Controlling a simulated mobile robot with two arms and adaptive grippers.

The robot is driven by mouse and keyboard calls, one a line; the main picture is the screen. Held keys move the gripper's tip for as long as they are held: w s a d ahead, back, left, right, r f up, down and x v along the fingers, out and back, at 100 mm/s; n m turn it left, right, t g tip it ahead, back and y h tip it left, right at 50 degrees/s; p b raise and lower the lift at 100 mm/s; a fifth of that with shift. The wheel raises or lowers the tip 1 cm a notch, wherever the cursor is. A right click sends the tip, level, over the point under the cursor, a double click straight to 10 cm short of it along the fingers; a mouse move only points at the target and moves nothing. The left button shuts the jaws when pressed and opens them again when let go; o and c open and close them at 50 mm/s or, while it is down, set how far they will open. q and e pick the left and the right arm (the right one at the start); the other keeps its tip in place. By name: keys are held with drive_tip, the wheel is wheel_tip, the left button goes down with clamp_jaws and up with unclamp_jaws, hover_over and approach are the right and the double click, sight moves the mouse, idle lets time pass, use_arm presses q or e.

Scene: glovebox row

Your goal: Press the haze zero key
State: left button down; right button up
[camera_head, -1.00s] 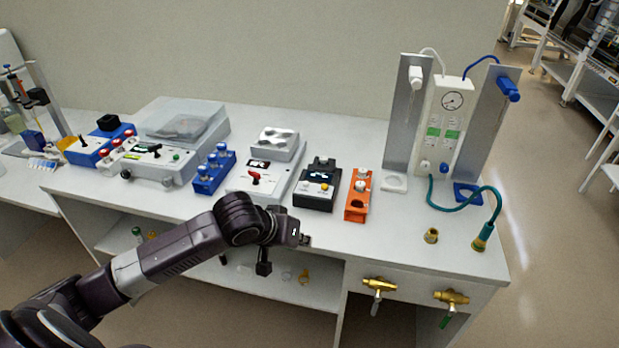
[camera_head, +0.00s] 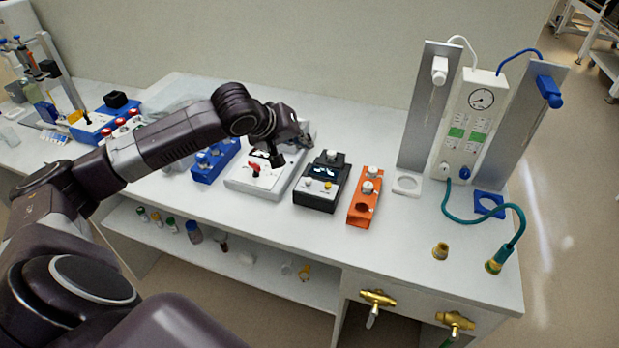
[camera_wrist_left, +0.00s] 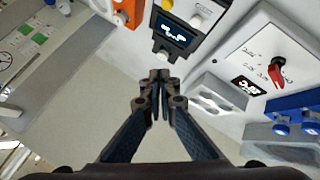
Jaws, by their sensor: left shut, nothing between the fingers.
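A black instrument (camera_head: 320,200) with a lit display stands on the bench, with a pale key (camera_head: 308,183) and a yellow key (camera_head: 327,187) on its front. I cannot read any label, so which key is the haze zero key is unclear. My left gripper (camera_head: 306,137) is shut and empty, up and left of this instrument in the head view. In the left wrist view the shut fingertips (camera_wrist_left: 160,76) appear just beside the display end of the black instrument (camera_wrist_left: 188,55). The yellow key (camera_wrist_left: 167,4) is at the top edge. My right gripper is out of view.
A white device with a red lever (camera_head: 254,169) is left of the black instrument, partly behind my arm. An orange holder (camera_head: 364,205) stands close on its right. A gauge panel (camera_head: 466,125) with a teal hose stands farther right. The bench front is mostly clear.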

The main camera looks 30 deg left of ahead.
use_arm(q)
drive_tip(key=b, duration=0.7)
hover_over(306, 181)
wheel_tip(306, 181, down, 7)
drive_tip(key=shift+r, duration=0.15)
wheel_tip(306, 181, down, 2)
drive_tip(key=shift+f+b, duration=0.1)
drive_tip(key=shift+b, duration=0.2)
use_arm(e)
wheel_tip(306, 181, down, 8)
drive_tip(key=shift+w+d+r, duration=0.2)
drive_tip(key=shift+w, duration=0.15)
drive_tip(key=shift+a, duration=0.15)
use_arm(q)
drive_tip(key=shift+f, duration=0.1)
drive_tip(key=shift+f, duration=0.3)
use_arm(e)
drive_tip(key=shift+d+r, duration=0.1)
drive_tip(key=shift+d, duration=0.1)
